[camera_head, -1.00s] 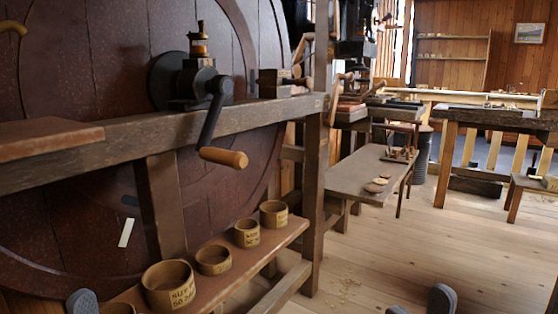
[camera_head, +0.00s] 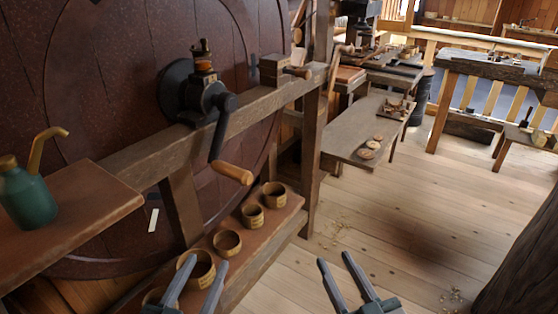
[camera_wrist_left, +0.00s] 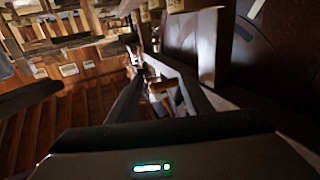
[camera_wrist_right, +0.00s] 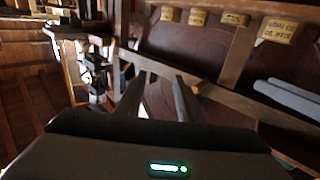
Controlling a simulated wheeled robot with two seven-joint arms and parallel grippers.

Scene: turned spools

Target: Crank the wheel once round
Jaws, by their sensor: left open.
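The large dark red wheel (camera_head: 85,110) stands at the left behind a wooden frame. Its black crank arm (camera_head: 221,128) hangs down from a hub (camera_head: 190,90) on the beam and ends in a light wooden handle (camera_head: 232,173). My left gripper (camera_head: 206,264) is open and empty, below the handle and in front of the cup shelf. My right gripper (camera_head: 335,261) is open and empty over the floor, to the right of and below the handle. Neither touches the crank. The right wrist view shows its two fingers (camera_wrist_right: 158,88) apart with nothing between them.
A shelf (camera_head: 275,222) with several wooden cups (camera_head: 227,242) runs below the crank. A green oil can (camera_head: 27,195) stands on a board at the left. A low bench (camera_head: 350,140) is beyond. A dark post (camera_head: 525,260) stands at the right.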

